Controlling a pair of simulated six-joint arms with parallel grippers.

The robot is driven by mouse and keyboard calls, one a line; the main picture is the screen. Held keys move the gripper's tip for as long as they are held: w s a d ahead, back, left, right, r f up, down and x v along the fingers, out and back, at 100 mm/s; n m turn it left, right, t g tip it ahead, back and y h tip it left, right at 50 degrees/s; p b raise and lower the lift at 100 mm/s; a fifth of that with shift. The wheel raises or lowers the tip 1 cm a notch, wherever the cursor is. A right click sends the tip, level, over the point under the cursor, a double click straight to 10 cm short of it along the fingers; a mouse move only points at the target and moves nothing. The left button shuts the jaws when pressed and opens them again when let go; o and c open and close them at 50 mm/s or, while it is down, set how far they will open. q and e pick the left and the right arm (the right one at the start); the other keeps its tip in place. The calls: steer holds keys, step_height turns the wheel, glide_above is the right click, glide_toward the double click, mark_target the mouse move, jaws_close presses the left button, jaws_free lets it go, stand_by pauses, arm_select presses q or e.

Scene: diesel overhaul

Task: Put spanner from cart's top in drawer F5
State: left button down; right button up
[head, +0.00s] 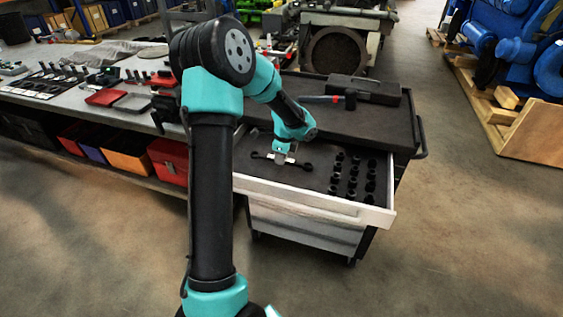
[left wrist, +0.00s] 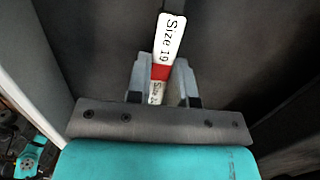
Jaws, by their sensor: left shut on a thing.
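The dark spanner (head: 304,166) is inside the cart's open drawer (head: 330,206), low over the dark liner. I cannot tell if it touches the liner. My left gripper (head: 281,155) is shut on the middle of its handle. In the left wrist view the spanner (left wrist: 168,40) runs between the fingers (left wrist: 158,85), with a white "Size 19" label and a red band; its ends are hidden there. No drawer label can be read. My right gripper is not in view.
Several black sockets (head: 352,180) stand in the drawer's right part. The cart's top (head: 310,117) holds a hammer (head: 345,99) and a black case (head: 374,90). A workbench (head: 60,102) with tools and red trays stands left. The drawer's pale front wall (head: 310,203) borders the near side.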

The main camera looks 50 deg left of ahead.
arm_select(q)
steer(key=shift+f, duration=1.2)
steer(key=shift+f, duration=0.15)
steer(key=c, duration=1)
jaws_free()
steer(key=r, duration=0.4)
steer(key=d+r, duration=0.1)
steer(key=r, duration=0.7)
steer(key=shift+w+d+r, duration=0.15)
steer(key=shift+w, duration=0.2)
